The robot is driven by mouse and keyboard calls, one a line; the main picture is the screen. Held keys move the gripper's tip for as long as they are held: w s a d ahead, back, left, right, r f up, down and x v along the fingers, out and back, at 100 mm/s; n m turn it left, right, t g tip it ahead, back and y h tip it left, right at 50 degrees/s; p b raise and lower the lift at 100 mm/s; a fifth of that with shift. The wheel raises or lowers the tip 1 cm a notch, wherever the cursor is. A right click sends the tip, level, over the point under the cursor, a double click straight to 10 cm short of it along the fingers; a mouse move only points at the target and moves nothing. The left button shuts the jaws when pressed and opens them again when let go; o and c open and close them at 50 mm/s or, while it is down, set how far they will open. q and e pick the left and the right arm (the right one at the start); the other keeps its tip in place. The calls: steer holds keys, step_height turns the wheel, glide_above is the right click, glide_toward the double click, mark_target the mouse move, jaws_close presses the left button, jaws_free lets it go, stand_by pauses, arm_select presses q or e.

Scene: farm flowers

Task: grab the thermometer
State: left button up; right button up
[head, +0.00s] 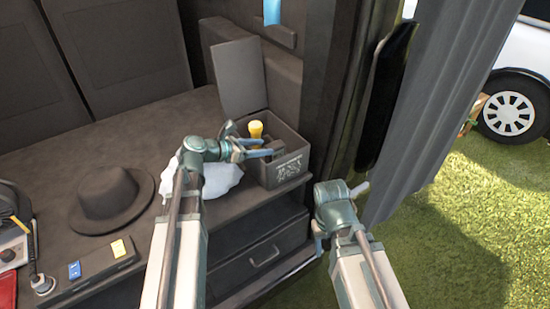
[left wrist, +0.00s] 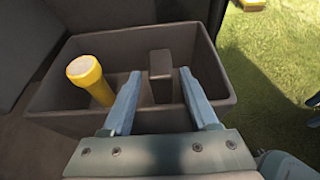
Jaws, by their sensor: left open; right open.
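An open grey bin (head: 290,168) stands on the dark shelf, and it fills much of the left wrist view (left wrist: 60,120). Inside it are a yellow flashlight-like object (head: 255,129), also in the left wrist view (left wrist: 90,78), and an upright dark block-like object (left wrist: 160,70). I cannot tell whether the dark object is the thermometer; no other clear thermometer shows. My left gripper (head: 262,147) is open over the bin, its fingers pointing in on either side of the dark object in the left wrist view. My right gripper (head: 340,196) is right of and below the bin, its fingers poorly seen.
The bin's raised lid (head: 238,78) stands behind it. A white bag-like thing (head: 218,180) lies beside the bin, partly behind my left arm. A dark hat (head: 110,195) and small tools sit left. A drawer (head: 265,255) is below. Grass lies right.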

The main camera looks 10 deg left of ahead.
mark_target(271, 146)
arm_select(q)
steer(key=x, duration=0.3)
steer(key=shift+b, duration=0.35)
jaws_close()
